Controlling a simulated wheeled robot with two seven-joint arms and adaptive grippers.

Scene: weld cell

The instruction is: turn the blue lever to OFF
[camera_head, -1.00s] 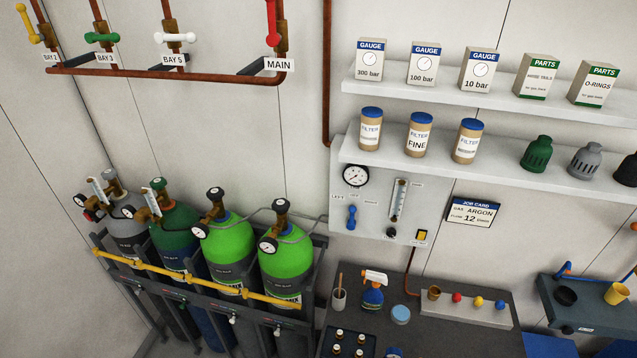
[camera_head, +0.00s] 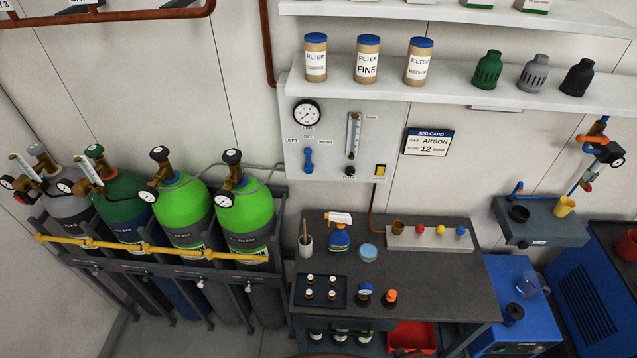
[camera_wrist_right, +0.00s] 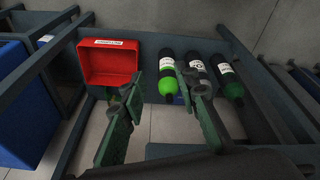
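The blue lever (camera_head: 308,160) is on the pale wall panel (camera_head: 340,185) in the head view, below a round pressure gauge. It stands roughly upright in the picture, and labels reading LEFT, OFF and RIGHT are around its upper end. The small print and its exact pointing are hard to read. My right gripper (camera_wrist_right: 160,82) shows only in the right wrist view. Its two green fingers are spread apart with nothing between them, well away from the panel. My left gripper is in neither current view.
A dark workbench (camera_head: 440,270) with a spray bottle (camera_head: 339,238), cup and small tray stands below the panel. Gas cylinders (camera_head: 247,215) in a rack are to the left. A shelf (camera_head: 450,92) with filters juts out above. A red bin (camera_wrist_right: 108,63) and bottles lie beyond my right gripper.

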